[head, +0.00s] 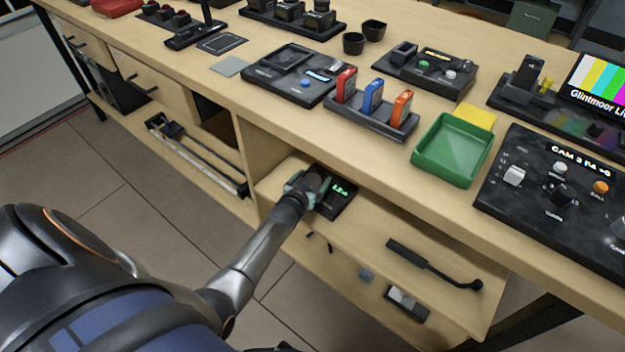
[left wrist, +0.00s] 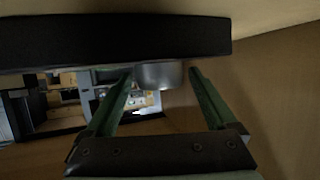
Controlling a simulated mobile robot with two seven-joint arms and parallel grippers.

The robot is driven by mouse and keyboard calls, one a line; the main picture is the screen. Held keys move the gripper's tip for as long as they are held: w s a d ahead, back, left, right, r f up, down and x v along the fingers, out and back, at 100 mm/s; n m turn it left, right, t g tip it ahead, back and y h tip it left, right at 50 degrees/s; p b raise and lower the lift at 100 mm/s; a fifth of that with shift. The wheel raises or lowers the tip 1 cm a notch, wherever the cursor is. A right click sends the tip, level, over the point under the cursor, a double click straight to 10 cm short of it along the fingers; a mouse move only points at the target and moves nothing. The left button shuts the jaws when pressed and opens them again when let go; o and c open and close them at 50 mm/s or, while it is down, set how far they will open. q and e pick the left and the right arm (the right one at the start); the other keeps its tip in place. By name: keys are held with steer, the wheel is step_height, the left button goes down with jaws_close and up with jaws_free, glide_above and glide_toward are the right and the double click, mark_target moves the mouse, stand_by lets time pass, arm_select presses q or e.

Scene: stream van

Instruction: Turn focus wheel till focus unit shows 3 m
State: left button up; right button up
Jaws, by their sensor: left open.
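The focus unit (head: 343,203) is a dark box on the shelf under the desk top, with small green lit digits that are too small to read for sure. My left gripper (head: 308,186) is at its left side and covers part of it. In the left wrist view the unit's dark body (left wrist: 115,37) spans the top. The grey round focus wheel (left wrist: 160,75) juts from it, between the tips of my open left gripper (left wrist: 162,72). One green finger is on each side; I cannot tell whether they touch it. The wheel is hidden in the head view. My right gripper is not in view.
The desk top (head: 395,146) hangs over the shelf (head: 380,222). A black handle-like bar (head: 433,263) lies on the shelf to the right. A green tray (head: 452,150) and a rack with red, blue and orange items (head: 371,120) stand on the desk above.

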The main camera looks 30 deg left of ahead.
arm_select(q)
steer(key=c, duration=1.3)
steer(key=shift+w+r+m+h+p, duration=0.1)
steer(key=shift+r+m+h+p, duration=0.15)
steer(key=shift+m+h+p, duration=0.15)
steer(key=shift+c, duration=0.3)
steer(key=shift+m+t+h, duration=0.3)
steer(key=shift+m+h, duration=0.4)
steer(key=shift+w+d+m+h+b, duration=0.15)
steer(key=shift+m+h+b, duration=0.5)
steer(key=shift+m+h, duration=0.65)
steer(key=shift+h, duration=0.3)
steer(key=shift+f, duration=0.1)
